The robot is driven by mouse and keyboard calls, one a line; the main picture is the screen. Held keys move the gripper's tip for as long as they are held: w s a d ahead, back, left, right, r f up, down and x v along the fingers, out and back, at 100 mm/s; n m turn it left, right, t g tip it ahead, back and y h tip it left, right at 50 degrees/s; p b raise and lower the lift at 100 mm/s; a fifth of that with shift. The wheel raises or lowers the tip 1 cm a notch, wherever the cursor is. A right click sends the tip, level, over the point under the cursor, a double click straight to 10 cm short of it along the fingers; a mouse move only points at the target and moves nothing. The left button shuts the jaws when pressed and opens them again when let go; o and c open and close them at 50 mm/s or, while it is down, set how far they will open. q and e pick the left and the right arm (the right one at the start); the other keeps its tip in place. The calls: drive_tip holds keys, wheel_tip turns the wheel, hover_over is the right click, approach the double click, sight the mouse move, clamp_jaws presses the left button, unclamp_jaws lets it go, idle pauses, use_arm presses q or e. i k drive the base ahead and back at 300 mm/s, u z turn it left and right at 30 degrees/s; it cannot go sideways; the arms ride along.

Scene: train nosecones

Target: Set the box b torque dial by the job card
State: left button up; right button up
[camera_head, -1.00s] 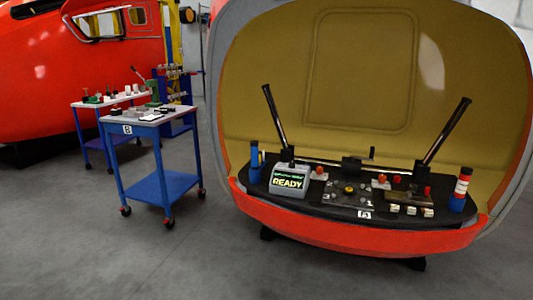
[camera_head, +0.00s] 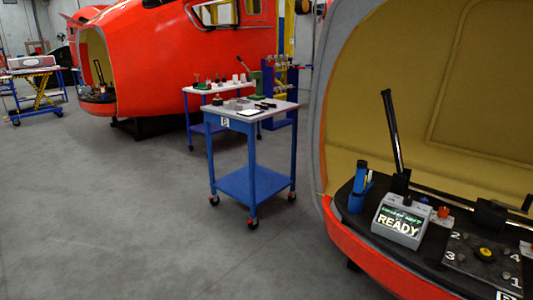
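A grey box with a lit screen reading "READY" (camera_head: 400,220) sits on the black console (camera_head: 346,216) inside the orange nosecone at the right. I cannot make out a torque dial or a job card. Neither of my grippers is in view.
A second white-topped cart (camera_head: 205,90) and a blue rack (camera_head: 280,92) stand behind the B cart. A red train body (camera_head: 170,60) fills the back.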

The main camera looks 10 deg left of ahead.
sight(408, 201)
drive_tip(key=u, duration=0.8)
drive_tip(key=i, duration=1.9)
drive_tip(key=z, duration=0.3)
drive_tip(key=i, duration=1.7)
drive_tip(key=z, duration=0.65)
